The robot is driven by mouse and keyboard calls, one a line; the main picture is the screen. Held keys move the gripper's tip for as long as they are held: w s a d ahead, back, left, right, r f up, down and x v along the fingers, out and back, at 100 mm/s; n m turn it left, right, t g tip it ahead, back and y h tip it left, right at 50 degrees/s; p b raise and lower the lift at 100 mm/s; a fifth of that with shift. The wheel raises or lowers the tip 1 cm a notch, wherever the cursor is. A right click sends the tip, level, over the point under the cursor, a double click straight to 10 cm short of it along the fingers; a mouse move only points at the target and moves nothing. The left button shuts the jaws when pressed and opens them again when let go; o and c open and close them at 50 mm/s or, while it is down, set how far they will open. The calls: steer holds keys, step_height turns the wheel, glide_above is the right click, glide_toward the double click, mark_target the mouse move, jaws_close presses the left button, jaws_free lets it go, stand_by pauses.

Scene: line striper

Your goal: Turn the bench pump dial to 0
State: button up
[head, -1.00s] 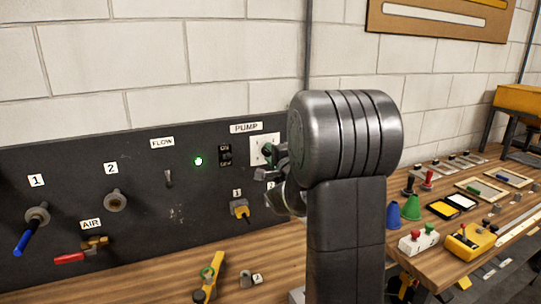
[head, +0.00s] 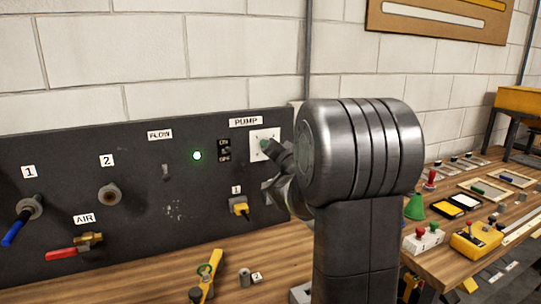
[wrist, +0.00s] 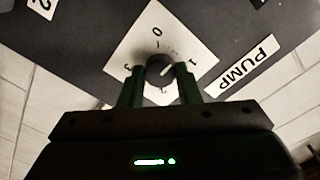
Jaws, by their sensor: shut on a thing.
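The pump dial's white plate (head: 265,133) is on the dark panel under the PUMP label (head: 246,121), mostly behind my gripper in the head view. In the wrist view, the plate (wrist: 145,40) shows tilted, with 0 at the top, 1 at the right and 3 at the left. The dark round knob (wrist: 158,62) sits at its centre. A light line on the knob seems to point toward 1, not 0. My gripper (wrist: 160,78) is shut on the knob, with one green-tipped finger on each side.
Left of the dial are an ON/OFF switch (head: 225,150), a lit green lamp (head: 197,156) and a flow lever (head: 166,173). A yellow plug (head: 239,206) is below. A yellow-handled tool (head: 211,275) lies on the bench. Several items crowd the right bench.

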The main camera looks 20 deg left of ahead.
steer(key=shift+f+n+b, duration=0.1)
steer(key=shift+n+b, duration=1.85)
steer(key=shift+n, duration=2.35)
steer(key=o, duration=1)
steer(key=shift+s+d, duration=0.1)
steer(key=v, duration=1.3)
steer(key=shift+s+d, duration=0.15)
steer(key=shift+s, duration=0.05)
